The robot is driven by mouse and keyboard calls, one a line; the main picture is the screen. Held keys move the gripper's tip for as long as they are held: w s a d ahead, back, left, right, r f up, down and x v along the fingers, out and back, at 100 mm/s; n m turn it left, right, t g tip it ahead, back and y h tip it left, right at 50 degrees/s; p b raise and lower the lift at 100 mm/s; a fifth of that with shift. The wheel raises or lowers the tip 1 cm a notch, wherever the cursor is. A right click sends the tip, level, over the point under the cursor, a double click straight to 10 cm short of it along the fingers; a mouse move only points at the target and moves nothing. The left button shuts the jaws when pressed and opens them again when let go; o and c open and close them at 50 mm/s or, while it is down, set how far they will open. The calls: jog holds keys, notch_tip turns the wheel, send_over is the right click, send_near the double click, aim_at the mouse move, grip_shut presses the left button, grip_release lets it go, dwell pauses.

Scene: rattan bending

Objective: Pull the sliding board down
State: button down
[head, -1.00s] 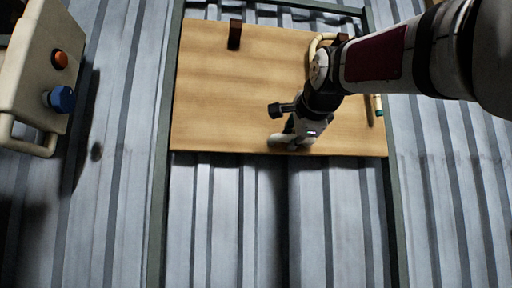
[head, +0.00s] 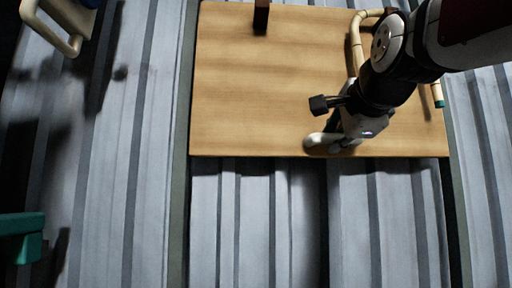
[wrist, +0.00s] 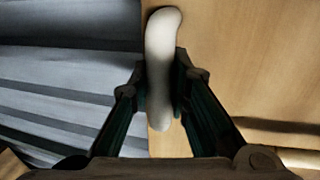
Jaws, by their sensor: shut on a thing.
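The sliding board (head: 270,90) is a flat light-wood panel between two dark green rails in the head view. It also fills the right side of the wrist view (wrist: 250,60). A pale rounded handle (head: 318,141) sits at the board's lower edge, right of its middle. My gripper (head: 340,143) is at this handle. In the wrist view my gripper (wrist: 163,85) has its two fingers closed on both sides of the pale handle (wrist: 161,35). Part of the handle is hidden behind the fingers in the head view.
The dark green left rail (head: 178,215) runs along the board over ridged metal sheeting (head: 255,225). A dark brown block (head: 261,16) and a bent rattan piece (head: 357,40) are on the board. A green object (head: 22,238) is at the lower left. Bare sheeting lies below the board.

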notch_tip(320, 180, down, 33)
jog(key=b, duration=2.4)
jog(key=shift+r, duration=0.15)
jog(key=c, duration=1.5)
grip_release()
jog(key=shift+s+r, duration=0.1)
jog(key=v, duration=1.1)
jog(key=shift+s, duration=0.4)
